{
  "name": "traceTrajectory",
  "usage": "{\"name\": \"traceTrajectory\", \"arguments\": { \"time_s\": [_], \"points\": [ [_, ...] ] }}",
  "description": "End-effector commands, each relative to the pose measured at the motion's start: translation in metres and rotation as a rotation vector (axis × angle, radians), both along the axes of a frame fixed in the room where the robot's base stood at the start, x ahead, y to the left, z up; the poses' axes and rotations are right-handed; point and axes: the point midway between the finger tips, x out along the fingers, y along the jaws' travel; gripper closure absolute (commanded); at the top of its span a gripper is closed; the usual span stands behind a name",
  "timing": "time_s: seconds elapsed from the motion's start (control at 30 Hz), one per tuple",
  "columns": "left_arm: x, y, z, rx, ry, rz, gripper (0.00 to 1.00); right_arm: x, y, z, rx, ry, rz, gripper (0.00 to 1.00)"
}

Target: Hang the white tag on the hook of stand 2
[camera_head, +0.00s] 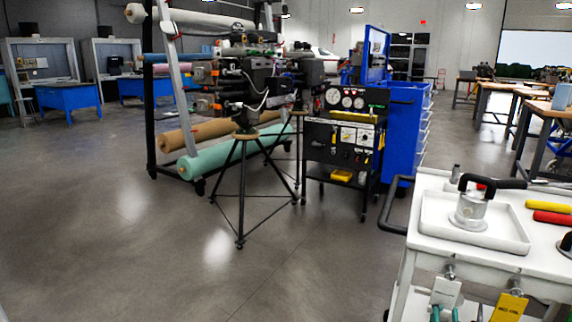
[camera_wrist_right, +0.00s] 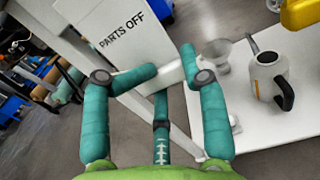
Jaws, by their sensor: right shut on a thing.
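The white tag (camera_head: 446,291) is at the front side of the white cart in the head view, just below a metal hook (camera_head: 450,271). I cannot tell whether the tag's loop is on that hook. My right gripper (camera_head: 446,313), with teal fingers, is shut on the tag from below. In the right wrist view the tag (camera_wrist_right: 120,30) shows the words "PARTS OFF" beyond the fingertips of my right gripper (camera_wrist_right: 171,70). A second hook (camera_head: 516,284) carries a yellow tag (camera_head: 510,306) to the right. No stand number is readable. My left gripper is not seen.
The white cart (camera_head: 428,250) holds a tray (camera_head: 433,225) with a metal piece with a black handle (camera_head: 470,208), and yellow (camera_head: 548,206) and red (camera_head: 552,218) handles. The wrist view shows a white can (camera_wrist_right: 266,75) and a clear cup (camera_wrist_right: 217,52). Floor left of the cart is clear.

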Motion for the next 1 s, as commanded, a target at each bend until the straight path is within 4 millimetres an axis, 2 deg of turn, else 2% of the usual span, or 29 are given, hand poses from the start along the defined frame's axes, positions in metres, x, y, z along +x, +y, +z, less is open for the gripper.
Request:
{"name": "traceTrajectory", "arguments": {
  "time_s": [0.03, 0.3, 1.0],
  "points": [
    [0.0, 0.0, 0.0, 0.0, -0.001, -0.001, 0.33, -0.003, 0.0, -0.008, 0.004, 0.015, -0.001, 1.0],
    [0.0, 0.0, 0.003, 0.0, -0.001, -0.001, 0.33, -0.01, 0.006, -0.011, 0.006, 0.021, 0.004, 1.0],
    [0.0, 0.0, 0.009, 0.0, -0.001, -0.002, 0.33, -0.024, 0.015, -0.006, 0.004, 0.011, 0.008, 1.0]
  ]
}}
